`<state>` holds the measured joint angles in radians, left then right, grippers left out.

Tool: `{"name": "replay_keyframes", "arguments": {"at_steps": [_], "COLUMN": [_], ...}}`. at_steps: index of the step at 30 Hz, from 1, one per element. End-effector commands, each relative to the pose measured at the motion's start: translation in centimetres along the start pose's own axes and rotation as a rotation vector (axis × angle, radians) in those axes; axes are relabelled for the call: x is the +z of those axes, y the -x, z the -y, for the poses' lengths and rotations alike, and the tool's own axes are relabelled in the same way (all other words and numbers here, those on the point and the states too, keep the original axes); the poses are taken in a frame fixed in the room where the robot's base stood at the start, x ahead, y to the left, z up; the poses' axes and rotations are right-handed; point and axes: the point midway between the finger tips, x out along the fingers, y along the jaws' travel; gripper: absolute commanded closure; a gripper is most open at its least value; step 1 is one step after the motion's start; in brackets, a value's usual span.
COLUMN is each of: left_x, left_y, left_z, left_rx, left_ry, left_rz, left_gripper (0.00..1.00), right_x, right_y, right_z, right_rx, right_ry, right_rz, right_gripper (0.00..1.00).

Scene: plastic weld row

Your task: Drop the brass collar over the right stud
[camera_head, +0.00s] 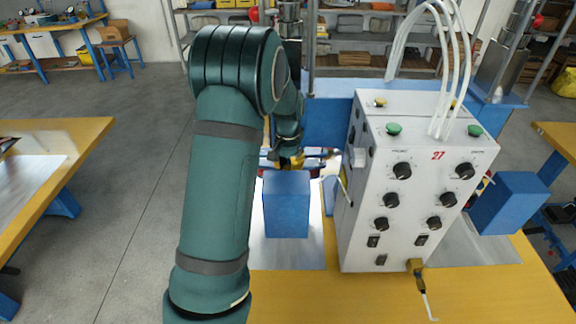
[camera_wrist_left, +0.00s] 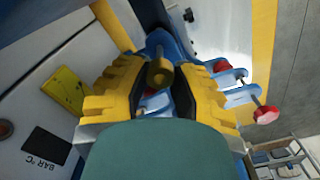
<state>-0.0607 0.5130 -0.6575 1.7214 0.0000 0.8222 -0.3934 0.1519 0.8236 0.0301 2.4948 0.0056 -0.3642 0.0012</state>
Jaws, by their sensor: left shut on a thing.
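My left gripper (camera_head: 288,161) is behind the blue block at the centre of the head view, low over the machine. In the left wrist view its yellow fingers (camera_wrist_left: 161,80) are closed on the brass collar (camera_wrist_left: 160,73), a short dull-gold cylinder between the tips. Blue machine parts (camera_wrist_left: 160,45) lie just beyond the collar. I cannot make out the right stud in either view, nor whether the collar touches anything. My right gripper is not in view.
A white control box (camera_head: 410,190) with knobs and hoses stands close to the right of my left gripper. A blue block (camera_head: 286,204) stands in front of it. Red-knobbed blue clamps (camera_wrist_left: 266,115) are near the fingers.

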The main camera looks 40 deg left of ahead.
Motion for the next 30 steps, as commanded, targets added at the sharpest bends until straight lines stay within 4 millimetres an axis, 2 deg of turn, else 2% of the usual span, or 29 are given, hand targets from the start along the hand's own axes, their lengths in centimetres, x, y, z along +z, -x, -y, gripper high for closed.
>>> {"name": "replay_keyframes", "arguments": {"at_steps": [14, 30], "left_x": [0.0, 0.0], "left_y": [-0.1, -1.9], "left_z": [0.0, -0.1], "left_rx": [0.0, 0.0], "left_ry": [0.0, 0.0], "left_rz": [0.0, 0.0], "left_gripper": [1.0, 1.0], "right_x": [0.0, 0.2], "right_y": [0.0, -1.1], "right_z": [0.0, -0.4], "right_rx": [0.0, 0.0], "right_ry": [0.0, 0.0], "right_rz": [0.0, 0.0], "right_gripper": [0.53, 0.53]}}
